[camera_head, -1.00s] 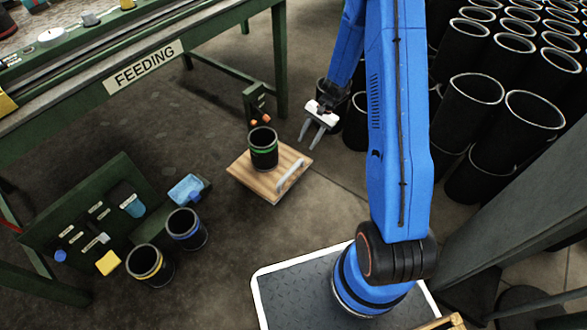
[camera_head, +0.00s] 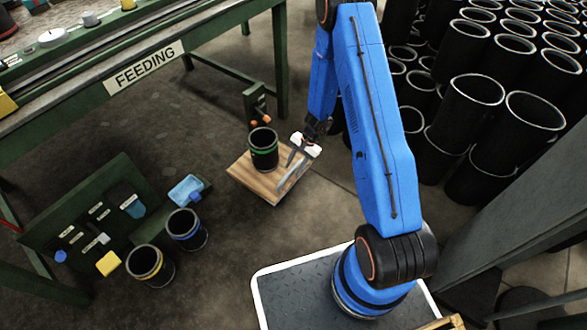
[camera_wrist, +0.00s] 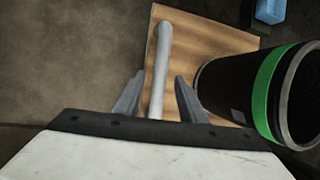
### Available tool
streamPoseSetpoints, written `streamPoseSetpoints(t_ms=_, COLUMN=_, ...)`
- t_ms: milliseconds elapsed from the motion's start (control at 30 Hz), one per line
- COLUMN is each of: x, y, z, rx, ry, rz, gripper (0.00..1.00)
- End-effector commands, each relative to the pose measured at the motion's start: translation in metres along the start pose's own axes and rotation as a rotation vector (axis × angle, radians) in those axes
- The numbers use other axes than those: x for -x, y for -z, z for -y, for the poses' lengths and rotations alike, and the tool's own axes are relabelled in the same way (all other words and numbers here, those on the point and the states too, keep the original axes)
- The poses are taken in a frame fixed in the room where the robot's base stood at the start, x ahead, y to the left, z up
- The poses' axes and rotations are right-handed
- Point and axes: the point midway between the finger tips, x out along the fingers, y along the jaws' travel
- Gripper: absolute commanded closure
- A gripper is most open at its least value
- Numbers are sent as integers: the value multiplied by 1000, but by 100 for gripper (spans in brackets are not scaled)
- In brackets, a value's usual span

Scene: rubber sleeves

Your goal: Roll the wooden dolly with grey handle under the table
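The wooden dolly (camera_head: 262,190) stands on the floor in front of the feeding table (camera_head: 60,112). Its grey handle (camera_head: 284,187) is on the right side, and a black sleeve with a green band (camera_head: 263,150) stands upright on it. My gripper (camera_head: 287,166) is at the handle. In the wrist view my open fingers (camera_wrist: 158,82) lie on either side of the grey handle (camera_wrist: 161,50), with gaps between them and it. The dolly's wood (camera_wrist: 205,32) and the green-banded sleeve (camera_wrist: 222,85) also show there. The handle's near end is hidden behind my gripper.
A green table leg (camera_head: 280,70) and a dark green post (camera_head: 255,103) stand behind the dolly. Blue-banded (camera_head: 187,230) and yellow-banded (camera_head: 150,265) sleeves stand at lower left by a green board (camera_head: 75,205). Many black sleeves (camera_head: 470,105) crowd the right. Floor left of the dolly is clear.

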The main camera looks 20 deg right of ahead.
Motion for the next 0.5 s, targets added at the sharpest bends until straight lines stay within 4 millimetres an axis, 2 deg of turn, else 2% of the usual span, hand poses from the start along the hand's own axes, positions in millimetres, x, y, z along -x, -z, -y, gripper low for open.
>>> streamPoseSetpoints(t_ms=167, x=-10, y=0, z=0, rx=0, ry=-1, rz=0, gripper=63)
streamPoseSetpoints(t_ms=467, x=-11, y=0, z=0, rx=1, ry=-1, rz=0, gripper=63)
streamPoseSetpoints(t_ms=500, x=-11, y=0, z=0, rx=1, ry=-1, rz=0, gripper=72)
